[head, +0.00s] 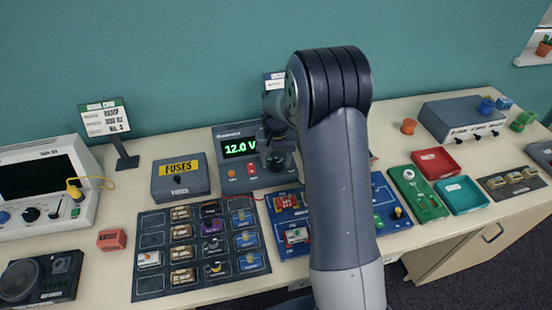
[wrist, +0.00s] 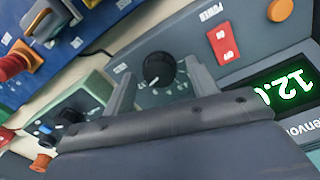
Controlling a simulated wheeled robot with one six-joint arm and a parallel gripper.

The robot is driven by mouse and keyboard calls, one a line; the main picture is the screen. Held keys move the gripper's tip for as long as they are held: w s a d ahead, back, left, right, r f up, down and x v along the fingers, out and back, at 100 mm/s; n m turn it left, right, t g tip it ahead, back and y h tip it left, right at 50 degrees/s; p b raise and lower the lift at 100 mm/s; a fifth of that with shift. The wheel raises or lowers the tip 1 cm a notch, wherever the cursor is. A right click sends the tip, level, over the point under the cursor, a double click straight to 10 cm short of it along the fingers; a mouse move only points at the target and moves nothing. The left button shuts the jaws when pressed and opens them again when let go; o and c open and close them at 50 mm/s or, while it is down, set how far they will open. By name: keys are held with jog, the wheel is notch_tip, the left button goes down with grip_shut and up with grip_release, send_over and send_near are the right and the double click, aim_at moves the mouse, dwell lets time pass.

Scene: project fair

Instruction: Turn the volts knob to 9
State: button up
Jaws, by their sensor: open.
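The power supply (head: 226,133) stands at the back of the table, and its green display (head: 240,148) reads 12.0 V. In the wrist view the display (wrist: 291,88) is partly cut off. A round black knob (wrist: 158,67) with a light pointer mark sits on the supply's sloping front; I cannot read its label. My gripper (wrist: 161,78) is open, with one finger on each side of this knob and visible gaps between. In the head view my gripper (head: 279,154) is at the supply's right side and hides the knob there.
A red power switch (wrist: 222,43) and an orange button (wrist: 280,10) are on the same panel. The fuse box (head: 181,181) stands left of the supply. A dark tray of parts (head: 150,221) and a blue circuit board (head: 377,187) lie in front.

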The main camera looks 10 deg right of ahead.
jog(key=shift+f, duration=0.1)
jog(key=c, duration=1)
jog(key=shift+o, duration=0.2)
jog(key=shift+n, duration=0.4)
jog(key=shift+n+b, duration=0.65)
jog(key=shift+n, duration=0.35)
jog(key=shift+n+b, duration=0.4)
jog(key=shift+n, duration=1)
jog(key=o, duration=1)
jog(key=shift+c, duration=0.2)
